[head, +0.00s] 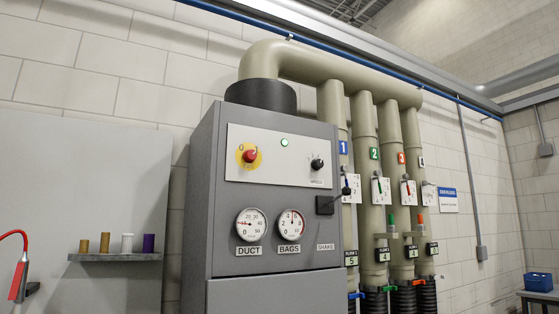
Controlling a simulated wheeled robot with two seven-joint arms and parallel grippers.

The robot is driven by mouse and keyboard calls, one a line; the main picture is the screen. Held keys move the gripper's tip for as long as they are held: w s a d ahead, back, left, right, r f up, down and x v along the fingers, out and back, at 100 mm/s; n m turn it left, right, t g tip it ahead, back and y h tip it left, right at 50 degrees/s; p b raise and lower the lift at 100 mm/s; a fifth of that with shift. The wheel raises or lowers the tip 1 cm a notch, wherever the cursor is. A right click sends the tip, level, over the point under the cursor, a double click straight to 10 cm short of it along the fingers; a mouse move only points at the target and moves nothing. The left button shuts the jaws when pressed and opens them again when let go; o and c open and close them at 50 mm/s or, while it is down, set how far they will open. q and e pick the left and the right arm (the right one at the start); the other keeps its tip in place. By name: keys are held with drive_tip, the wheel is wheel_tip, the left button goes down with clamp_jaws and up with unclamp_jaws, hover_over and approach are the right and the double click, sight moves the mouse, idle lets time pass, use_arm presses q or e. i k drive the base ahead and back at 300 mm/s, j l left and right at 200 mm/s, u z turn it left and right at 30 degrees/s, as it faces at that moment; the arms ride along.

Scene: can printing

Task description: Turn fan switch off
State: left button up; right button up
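A grey cabinet (202,190) stands in the middle of the head view with a white control panel (283,172) on its upper front. A red rotary switch (250,156) on a yellow plate is at the panel's left, with a "0" at its upper left. The mark at its upper right is too small to read surely. A green lamp (284,142) near the panel's top middle looks lit. Neither of my grippers is in view.
Two gauges, DUCT (251,224) and BAGS (291,224), sit below the panel, beside a black SHAKE handle (325,205). Several beige pipes (366,150) stand right of the cabinet. A shelf (115,257) with several small cylinders is at left, near a red-handled tool (18,277).

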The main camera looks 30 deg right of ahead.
sight(249, 155)
drive_tip(key=l+z, duration=0.15)
drive_tip(key=z, duration=0.75)
